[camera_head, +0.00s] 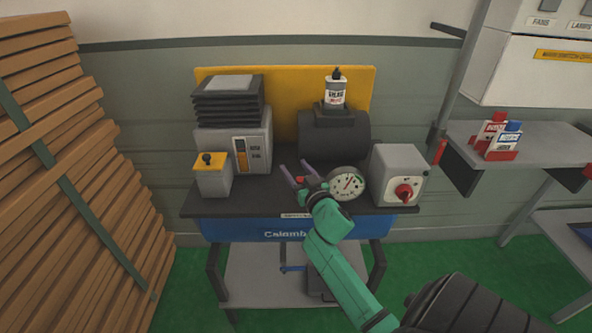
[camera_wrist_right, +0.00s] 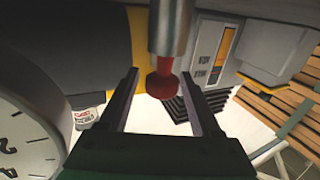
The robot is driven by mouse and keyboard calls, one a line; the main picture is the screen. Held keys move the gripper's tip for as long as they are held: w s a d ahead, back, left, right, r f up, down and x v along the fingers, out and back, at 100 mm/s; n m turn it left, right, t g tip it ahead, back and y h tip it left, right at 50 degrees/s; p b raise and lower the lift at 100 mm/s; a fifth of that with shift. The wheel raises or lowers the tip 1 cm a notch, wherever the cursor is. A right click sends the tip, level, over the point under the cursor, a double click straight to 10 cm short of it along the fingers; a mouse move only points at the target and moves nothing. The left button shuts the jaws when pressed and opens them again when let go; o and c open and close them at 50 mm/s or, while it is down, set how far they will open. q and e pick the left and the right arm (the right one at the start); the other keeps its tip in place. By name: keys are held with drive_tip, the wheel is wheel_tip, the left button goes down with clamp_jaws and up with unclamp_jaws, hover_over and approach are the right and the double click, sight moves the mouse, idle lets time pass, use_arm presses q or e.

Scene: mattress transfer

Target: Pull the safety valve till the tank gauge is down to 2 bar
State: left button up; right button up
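The safety valve shows in the right wrist view as a metal cylinder (camera_wrist_right: 170,28) with a red knob (camera_wrist_right: 160,85) at its end. In the head view the red knob is small and partly hidden by my gripper. My right gripper (camera_head: 295,168) is open, with its two fingers (camera_wrist_right: 160,76) on either side of the knob and gaps visible between. The round white tank gauge (camera_head: 347,183) is just right of my gripper; its needle tilts up and right, but its figures are too small to read. The dark tank (camera_head: 335,138) lies behind. My left gripper is not in view.
A grey box with a red rotary switch (camera_head: 404,192) stands right of the gauge. A grey unit with black fins (camera_head: 228,105) and a yellow-topped box (camera_head: 212,178) stand left on the bench. A bottle (camera_head: 336,92) stands on the tank. Stacked slats (camera_head: 75,190) rise at left.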

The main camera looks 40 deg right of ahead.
drive_tip(key=shift+s+a+f, duration=0.1)
drive_tip(key=shift+s, duration=0.2)
drive_tip(key=b+v, duration=0.1)
drive_tip(key=v, duration=1.3)
drive_tip(key=shift+b, duration=0.35)
